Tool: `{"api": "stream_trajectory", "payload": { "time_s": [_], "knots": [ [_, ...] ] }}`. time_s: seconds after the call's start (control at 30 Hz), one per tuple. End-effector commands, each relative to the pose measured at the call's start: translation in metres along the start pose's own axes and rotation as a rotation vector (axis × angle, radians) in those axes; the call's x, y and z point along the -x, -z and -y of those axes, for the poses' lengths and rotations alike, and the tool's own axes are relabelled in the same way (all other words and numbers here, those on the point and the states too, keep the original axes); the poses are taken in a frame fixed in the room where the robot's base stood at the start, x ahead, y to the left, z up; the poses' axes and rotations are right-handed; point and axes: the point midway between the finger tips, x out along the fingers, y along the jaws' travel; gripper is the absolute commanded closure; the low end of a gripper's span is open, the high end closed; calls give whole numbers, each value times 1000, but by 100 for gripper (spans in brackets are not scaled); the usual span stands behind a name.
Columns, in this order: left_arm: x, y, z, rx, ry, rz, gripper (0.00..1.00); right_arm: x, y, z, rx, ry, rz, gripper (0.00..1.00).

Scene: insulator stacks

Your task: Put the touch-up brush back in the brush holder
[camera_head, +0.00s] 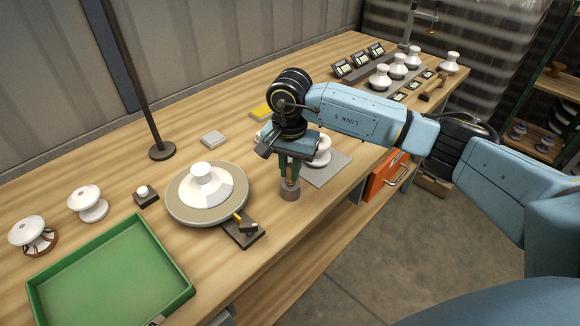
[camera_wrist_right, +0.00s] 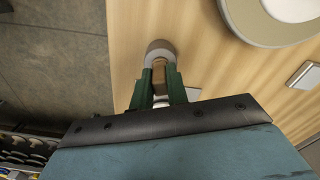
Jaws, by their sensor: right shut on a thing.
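My right gripper (camera_head: 289,172) points down near the front edge of the workbench, with green fingers shut on the touch-up brush (camera_head: 290,183), whose brownish part shows between them. The brush also shows in the right wrist view (camera_wrist_right: 159,72). The brush holder (camera_head: 290,194) is a small grey cup directly below the fingers; its round rim also shows in the wrist view (camera_wrist_right: 160,47). The brush's lower end is at the cup's mouth; I cannot tell how deep it sits. The fingers hide much of the brush. My left gripper is not in view.
A white insulator (camera_head: 319,152) on a grey mat (camera_head: 328,172) stands close behind my right gripper. A round turntable (camera_head: 180,208) with an insulator is to the left. A green tray (camera_head: 110,275) lies front left. A thin pole (camera_head: 137,80) rises at the back.

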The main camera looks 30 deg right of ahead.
Motion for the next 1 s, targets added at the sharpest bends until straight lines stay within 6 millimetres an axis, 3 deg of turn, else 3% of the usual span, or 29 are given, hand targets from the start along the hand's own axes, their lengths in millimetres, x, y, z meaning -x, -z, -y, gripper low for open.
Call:
{"api": "stream_trajectory", "payload": {
  "time_s": [0.07, 0.1, 0.27, 0.67, 1.0],
  "knots": [
    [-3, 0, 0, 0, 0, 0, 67, -3, 0, 0, -1, 0, 0, 100],
    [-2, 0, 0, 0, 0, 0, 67, -2, 0, 0, -1, 0, 0, 80],
    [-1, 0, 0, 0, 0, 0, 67, -2, 0, 0, -1, 0, 0, 59],
    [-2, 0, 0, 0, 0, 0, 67, 8, 1, 1, -1, 3, -2, 59],
    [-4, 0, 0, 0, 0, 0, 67, 78, 1, 1, 0, 5, -4, 59]
  ]
}}
